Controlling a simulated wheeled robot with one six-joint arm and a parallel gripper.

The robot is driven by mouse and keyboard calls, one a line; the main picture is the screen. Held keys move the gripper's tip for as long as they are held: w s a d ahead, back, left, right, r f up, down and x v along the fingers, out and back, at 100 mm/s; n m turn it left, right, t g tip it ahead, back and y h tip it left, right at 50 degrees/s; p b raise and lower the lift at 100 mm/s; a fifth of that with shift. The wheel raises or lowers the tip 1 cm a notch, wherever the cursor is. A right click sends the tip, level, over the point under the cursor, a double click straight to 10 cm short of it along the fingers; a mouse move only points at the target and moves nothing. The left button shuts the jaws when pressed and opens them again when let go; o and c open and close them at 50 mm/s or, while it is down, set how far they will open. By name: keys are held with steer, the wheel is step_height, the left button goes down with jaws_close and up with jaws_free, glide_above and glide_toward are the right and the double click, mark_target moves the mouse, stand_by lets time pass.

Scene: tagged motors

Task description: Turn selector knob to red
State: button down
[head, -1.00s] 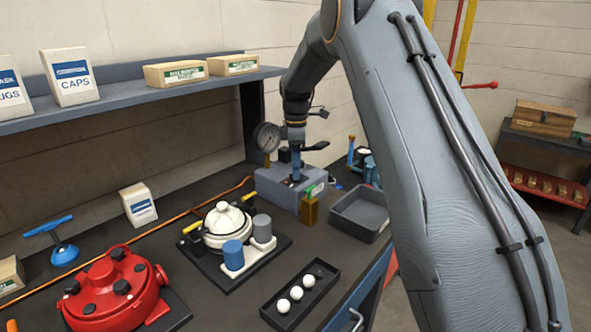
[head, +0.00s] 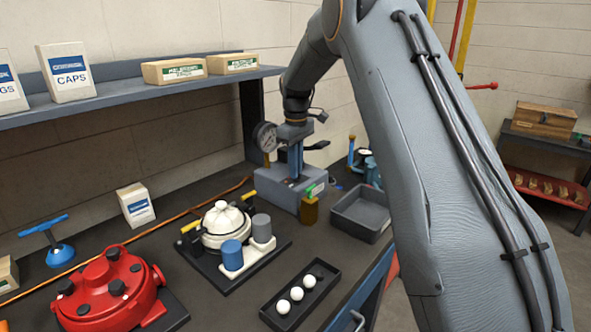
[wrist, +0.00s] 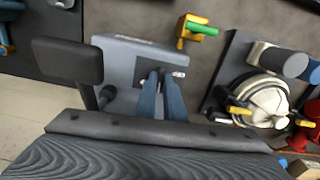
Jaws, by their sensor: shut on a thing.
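My gripper (head: 294,178) points straight down onto this top face. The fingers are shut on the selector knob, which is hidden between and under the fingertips. I cannot read the knob's pointer or see a red mark on the box.
A round gauge (head: 265,137) stands behind the box. A brass block with a green cylinder (head: 314,193) is at its front right. A grey tray (head: 361,214) lies to the right. A white-topped pot (head: 226,221) and a red housing (head: 107,285) are at the left.

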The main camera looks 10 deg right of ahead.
steer(key=shift+r+m, duration=0.1)
steer(key=shift+m, duration=0.4)
steer(key=c, duration=1.9)
jaws_free()
steer(key=shift+o, duration=0.2)
step_height(320, 180, up, 8)
steer(key=shift+f+b, duration=0.15)
steer(key=shift+b, duration=1.1)
